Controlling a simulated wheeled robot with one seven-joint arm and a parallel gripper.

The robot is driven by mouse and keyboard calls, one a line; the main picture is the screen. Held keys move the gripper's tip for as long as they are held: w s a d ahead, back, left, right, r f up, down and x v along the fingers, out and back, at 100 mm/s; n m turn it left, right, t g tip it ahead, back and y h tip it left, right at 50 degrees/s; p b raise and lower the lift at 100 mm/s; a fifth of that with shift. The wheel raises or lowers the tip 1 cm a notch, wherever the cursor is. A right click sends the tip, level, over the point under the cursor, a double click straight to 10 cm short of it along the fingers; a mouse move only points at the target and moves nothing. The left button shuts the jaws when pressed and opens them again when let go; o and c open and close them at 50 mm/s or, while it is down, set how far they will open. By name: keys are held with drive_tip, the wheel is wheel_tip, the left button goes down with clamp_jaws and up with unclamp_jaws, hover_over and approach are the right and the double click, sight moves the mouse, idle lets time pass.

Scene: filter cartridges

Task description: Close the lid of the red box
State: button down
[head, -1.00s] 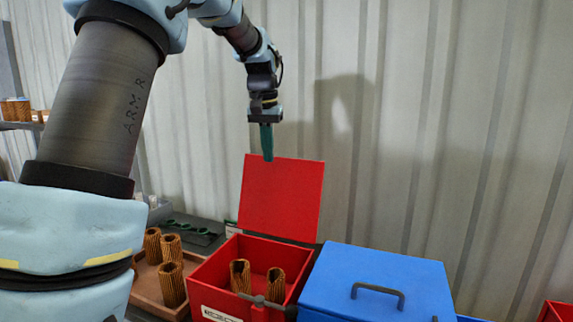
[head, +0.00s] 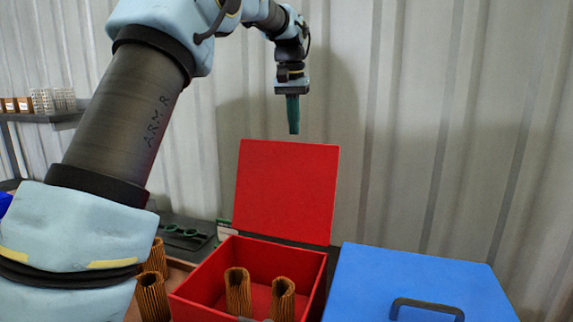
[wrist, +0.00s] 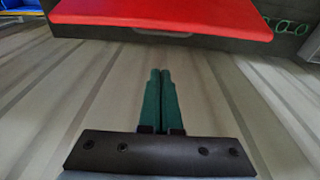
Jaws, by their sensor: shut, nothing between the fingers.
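The red box (head: 197,289) stands open in the head view, with two brown pleated cartridges (head: 238,291) upright inside it. Its red lid (head: 286,192) is raised, roughly upright at the box's back edge. In the wrist view the lid (wrist: 165,15) shows across the top. My gripper (head: 294,130) is above the lid's top edge, apart from it, with its green fingers pointing down. In the wrist view the fingers (wrist: 160,72) are side by side and hold nothing. The front of the box is cut off by the picture's lower edge.
A blue box with a closed lid (head: 450,276) and dark handle stands to the right of the red box. More cartridges (head: 152,295) stand at the left, partly behind my arm. A shelf (head: 50,116) with small items is at far left. A corrugated wall rises behind.

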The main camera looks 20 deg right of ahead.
sight(291, 156)
drive_tip(key=f+p, duration=0.1)
drive_tip(key=f, duration=0.1)
drive_tip(key=f+p, duration=0.1)
drive_tip(key=f, duration=0.2)
drive_tip(key=s+a+f+p, duration=0.1)
drive_tip(key=f, duration=0.2)
drive_tip(key=shift+f, duration=0.1)
idle(0.3)
drive_tip(key=shift+a, duration=0.1)
